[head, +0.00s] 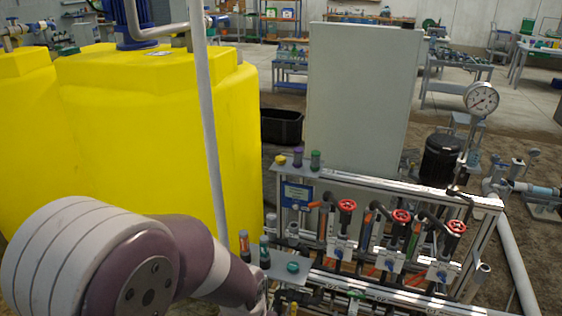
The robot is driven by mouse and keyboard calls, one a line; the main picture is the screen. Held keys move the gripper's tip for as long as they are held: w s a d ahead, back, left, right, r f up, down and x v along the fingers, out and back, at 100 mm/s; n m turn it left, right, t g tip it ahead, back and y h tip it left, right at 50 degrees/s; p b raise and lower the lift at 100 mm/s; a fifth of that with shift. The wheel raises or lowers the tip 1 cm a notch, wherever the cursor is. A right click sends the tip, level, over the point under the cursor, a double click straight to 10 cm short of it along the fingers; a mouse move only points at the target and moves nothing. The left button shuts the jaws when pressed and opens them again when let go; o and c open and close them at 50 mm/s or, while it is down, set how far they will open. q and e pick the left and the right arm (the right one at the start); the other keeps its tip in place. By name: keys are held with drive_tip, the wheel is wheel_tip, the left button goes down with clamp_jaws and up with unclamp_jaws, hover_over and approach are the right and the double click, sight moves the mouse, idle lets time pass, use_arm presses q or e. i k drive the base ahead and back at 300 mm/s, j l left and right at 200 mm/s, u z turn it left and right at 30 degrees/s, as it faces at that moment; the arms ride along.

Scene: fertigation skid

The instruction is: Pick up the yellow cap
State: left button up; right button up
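The yellow cap (280,160) sits at the left end of a small grey plate on the upper left corner of the rack. A purple-topped piece (298,156) and a green-topped piece (315,159) stand beside it on the same plate. My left arm comes in from the lower left, and its far end lies low in front of the rack, well below the cap and apart from it. Only a small grey part at that end (262,296) shows, and its fingers cannot be made out. My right gripper is out of view.
The rack (400,190) carries red handwheels and hoses. A lower plate (287,268) holds green-topped pieces near my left arm. Large yellow tanks (150,130) stand at left, with a slanting grey pipe (208,120) before them. A grey cabinet (360,95) stands behind the rack.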

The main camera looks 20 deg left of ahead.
sight(280, 160)
drive_tip(key=i+j+z, duration=0.15)
drive_tip(key=j+z, duration=0.2)
drive_tip(key=z, duration=0.15)
drive_tip(key=i+j+z, duration=0.1)
drive_tip(key=j+z, duration=0.85)
drive_tip(key=i+l, duration=0.05)
drive_tip(key=l, duration=0.05)
